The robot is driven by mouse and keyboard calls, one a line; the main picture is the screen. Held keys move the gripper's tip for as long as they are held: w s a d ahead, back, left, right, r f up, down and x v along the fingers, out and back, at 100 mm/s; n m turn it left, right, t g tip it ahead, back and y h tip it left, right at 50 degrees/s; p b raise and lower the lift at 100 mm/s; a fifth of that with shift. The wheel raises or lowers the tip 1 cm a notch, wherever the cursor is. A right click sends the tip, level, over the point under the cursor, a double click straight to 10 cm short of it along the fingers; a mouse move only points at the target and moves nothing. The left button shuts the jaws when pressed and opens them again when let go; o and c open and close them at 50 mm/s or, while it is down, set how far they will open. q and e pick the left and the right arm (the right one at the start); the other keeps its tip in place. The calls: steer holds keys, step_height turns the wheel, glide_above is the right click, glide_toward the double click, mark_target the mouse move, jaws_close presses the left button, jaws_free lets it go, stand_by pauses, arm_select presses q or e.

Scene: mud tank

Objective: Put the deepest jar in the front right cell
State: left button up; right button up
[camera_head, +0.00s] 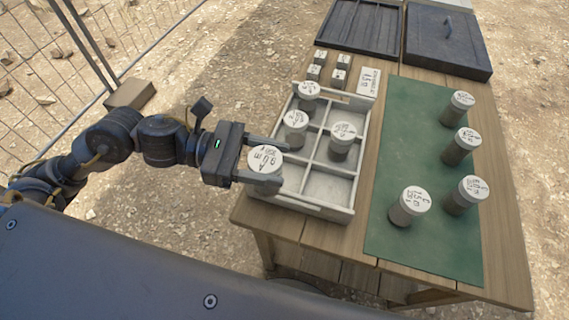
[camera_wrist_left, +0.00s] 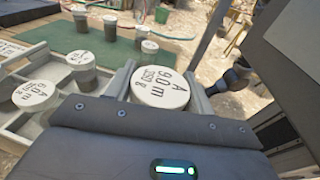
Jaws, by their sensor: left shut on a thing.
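My left gripper (camera_head: 262,161) is shut on a jar with a white lid (camera_head: 265,157). In the left wrist view this lid (camera_wrist_left: 160,87) reads "A 9.0 m" with a smaller line below. The held jar is over the front left part of the white divided crate (camera_head: 313,209); its underside is hidden. The crate's front right cell (camera_head: 327,186) looks empty. In the wrist view one crate lid (camera_wrist_left: 33,95) reads "A 6.0 m". My right gripper is not in view.
Several lidded jars, one nearest the front (camera_head: 415,200), stand on the green mat (camera_head: 400,130) right of the crate. Small labelled blocks (camera_head: 338,78) and a card (camera_head: 369,82) lie behind the crate. Dark trays (camera_head: 360,27) are at the table's back.

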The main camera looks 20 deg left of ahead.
arm_select(q)
steer(key=shift+w+f+b, duration=0.2)
steer(key=shift+w+b, duration=0.15)
steer(key=shift+b, duration=0.1)
steer(key=w, duration=0.1)
steer(key=w+f, duration=0.1)
steer(key=shift+w+d+p, duration=0.15)
steer(key=shift+w+p, duration=0.15)
steer(key=shift+w, duration=0.05)
steer(key=w+f, duration=0.4)
steer(key=f, duration=0.1)
steer(key=shift+d+f, duration=0.15)
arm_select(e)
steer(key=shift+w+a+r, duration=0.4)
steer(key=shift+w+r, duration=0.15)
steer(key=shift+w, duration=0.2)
arm_select(q)
steer(key=shift+w+f, duration=0.15)
steer(key=shift+f, duration=0.75)
steer(key=shift+w+f, duration=0.1)
steer(key=shift+f, duration=0.75)
steer(key=o, duration=1.2)
